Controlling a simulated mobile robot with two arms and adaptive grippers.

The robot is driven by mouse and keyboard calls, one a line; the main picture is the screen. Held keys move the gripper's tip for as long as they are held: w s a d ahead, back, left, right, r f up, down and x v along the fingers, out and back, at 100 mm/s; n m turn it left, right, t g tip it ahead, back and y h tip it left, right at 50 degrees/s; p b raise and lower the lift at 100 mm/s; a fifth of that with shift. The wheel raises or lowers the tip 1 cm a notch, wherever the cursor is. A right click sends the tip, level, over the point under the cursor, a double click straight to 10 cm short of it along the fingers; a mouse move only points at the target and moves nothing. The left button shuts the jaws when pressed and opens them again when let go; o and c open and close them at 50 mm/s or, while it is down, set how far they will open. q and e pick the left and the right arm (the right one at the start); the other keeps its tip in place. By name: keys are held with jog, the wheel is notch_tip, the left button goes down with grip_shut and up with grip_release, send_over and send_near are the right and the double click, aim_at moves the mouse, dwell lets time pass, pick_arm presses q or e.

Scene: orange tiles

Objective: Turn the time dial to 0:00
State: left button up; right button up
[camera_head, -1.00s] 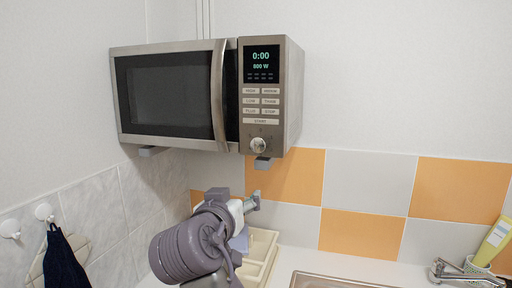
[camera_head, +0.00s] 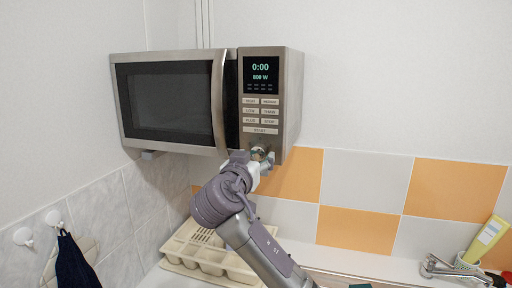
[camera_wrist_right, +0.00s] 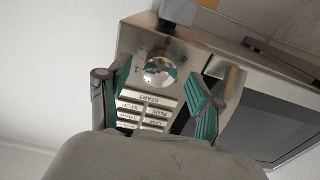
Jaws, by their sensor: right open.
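The microwave (camera_head: 165,98) is mounted on the wall with its door shut. Its display (camera_head: 261,74) reads 0:00 and 800 W. The round silver time dial (camera_wrist_right: 160,71) sits below the START button on the panel. In the head view the dial (camera_head: 258,153) is partly covered by my right gripper (camera_head: 263,161). In the right wrist view my right gripper (camera_wrist_right: 158,90) is open, with one green-padded finger on each side of the dial and a gap to it on both sides. My left gripper is not in view.
A cream dish rack (camera_head: 205,258) stands on the counter below the microwave. A sink tap (camera_head: 440,268) and a yellow bottle (camera_head: 487,240) are at the right. A dark cloth (camera_head: 75,262) hangs from a hook at the left.

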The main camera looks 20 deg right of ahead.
jog(key=shift+w+d, duration=0.3)
jog(key=shift+w, duration=0.2)
jog(key=c, duration=1.1)
jog(key=shift+c, duration=0.2)
